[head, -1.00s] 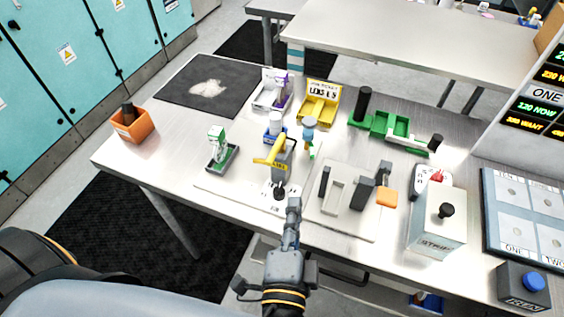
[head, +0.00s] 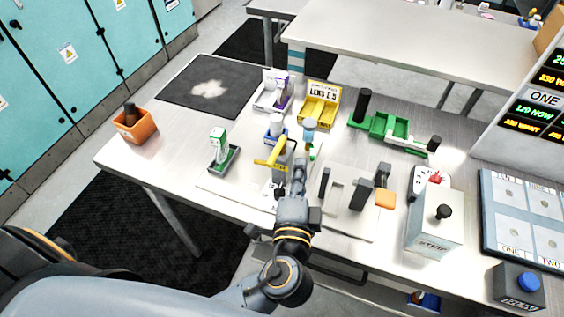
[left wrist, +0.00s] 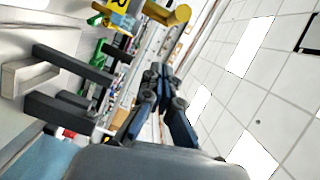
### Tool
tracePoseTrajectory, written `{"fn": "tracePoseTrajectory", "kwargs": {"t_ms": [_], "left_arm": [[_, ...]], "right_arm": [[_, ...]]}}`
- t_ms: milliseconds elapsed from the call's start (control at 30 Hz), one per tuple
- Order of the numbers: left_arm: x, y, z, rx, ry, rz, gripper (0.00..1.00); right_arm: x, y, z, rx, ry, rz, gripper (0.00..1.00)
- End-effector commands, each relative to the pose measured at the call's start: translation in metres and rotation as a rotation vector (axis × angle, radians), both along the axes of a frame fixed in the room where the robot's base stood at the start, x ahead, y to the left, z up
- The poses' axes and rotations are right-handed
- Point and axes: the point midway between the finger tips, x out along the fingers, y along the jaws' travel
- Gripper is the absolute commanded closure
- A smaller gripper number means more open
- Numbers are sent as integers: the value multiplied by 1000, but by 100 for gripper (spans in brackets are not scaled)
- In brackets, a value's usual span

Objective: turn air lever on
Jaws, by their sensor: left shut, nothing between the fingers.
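My left gripper (head: 299,168) is shut and empty in the head view. It is over the front middle of the table, just right of a grey stand with a yellow handle (head: 270,155). In the left wrist view its closed fingers (left wrist: 157,74) point up, with the yellow handle (left wrist: 170,14) beyond them. A small white base with a black lever (head: 279,191) lies below the yellow handle, partly hidden by my gripper. A white box with a red knob (head: 433,179) stands further right. I cannot tell which of these is the air lever; no label for it is readable.
Right of my gripper is a pale fixture plate (head: 345,226) with dark upright posts. A white box with a black knob (head: 435,232) stands near the front right. A green tray (head: 388,126) and a yellow bin (head: 318,110) are behind. The table's left front is clear.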

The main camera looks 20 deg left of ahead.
Motion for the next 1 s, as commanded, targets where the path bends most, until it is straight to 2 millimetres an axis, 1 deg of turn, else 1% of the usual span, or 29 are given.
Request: {"fn": "tracePoseTrajectory", "kwargs": {"t_ms": [33,100,200,300,467,767,1000], "left_arm": [[4,7,-2,4,-1,1,100],[2,18,-5,4,1,-1,100],[3,29,-7,4,0,0,100],[3,36,-8,2,0,0,100],[3,40,-8,0,0,0,100],[3,40,-8,0,1,-1,100],[11,46,-8,2,0,-30,100]], "right_arm": [[0,0,0,0,0,0,60],[0,0,-2,0,0,0,60],[2,0,-3,0,-2,0,60],[1,0,-4,0,-2,0,60],[1,0,-4,0,-2,0,60],[1,0,-4,1,-2,-1,60],[2,0,-3,1,-3,-1,60]]}}
